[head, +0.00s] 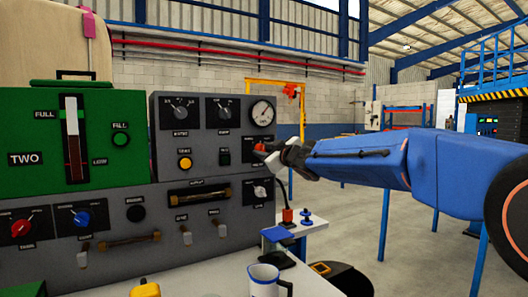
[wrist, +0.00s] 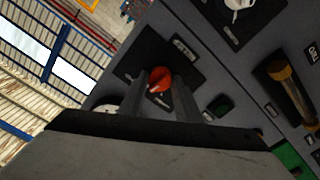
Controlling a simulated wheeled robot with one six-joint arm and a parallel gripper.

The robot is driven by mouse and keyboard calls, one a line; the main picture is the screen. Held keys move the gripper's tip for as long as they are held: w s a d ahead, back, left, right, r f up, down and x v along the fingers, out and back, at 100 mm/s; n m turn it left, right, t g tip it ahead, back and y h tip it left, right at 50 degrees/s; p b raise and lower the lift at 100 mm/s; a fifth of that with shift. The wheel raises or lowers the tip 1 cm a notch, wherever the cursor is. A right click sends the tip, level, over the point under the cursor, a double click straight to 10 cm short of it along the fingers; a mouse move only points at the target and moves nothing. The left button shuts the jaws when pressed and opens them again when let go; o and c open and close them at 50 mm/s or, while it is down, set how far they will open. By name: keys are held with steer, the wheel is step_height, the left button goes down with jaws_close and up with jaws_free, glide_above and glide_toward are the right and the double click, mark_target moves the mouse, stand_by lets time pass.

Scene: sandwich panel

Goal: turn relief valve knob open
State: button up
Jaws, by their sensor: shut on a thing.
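The red-orange knob (head: 260,147) sits on the right side of the grey upper panel, below the round gauge. It also shows in the wrist view (wrist: 158,78), mounted on a dark plate with a small label too blurred to read. A pale pointer mark is on its face. My gripper (head: 269,153) reaches in from the right, and its two fingers straddle the knob and are shut on it. In the wrist view the fingers (wrist: 160,88) lie on either side of the knob. Part of the knob is hidden by the fingers in the head view.
A white knob (head: 260,190) is just below on the lower panel. The gauge (head: 262,113) and a green button (head: 224,157) are close by. A white mug (head: 265,280) and a small red-tipped lever (head: 287,215) stand on the bench. Free space lies to the right.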

steer(key=m, duration=0.6)
steer(key=shift+f, duration=0.15)
steer(key=shift+m, duration=0.3)
steer(key=o, duration=1.1)
steer(key=shift+c, duration=0.2)
steer(key=shift+s+d, duration=0.1)
steer(key=shift+s+d, duration=0.15)
steer(key=shift+s, duration=0.05)
steer(key=v, duration=1.6)
steer(key=shift+s+d, duration=0.2)
steer(key=shift+s, duration=0.1)
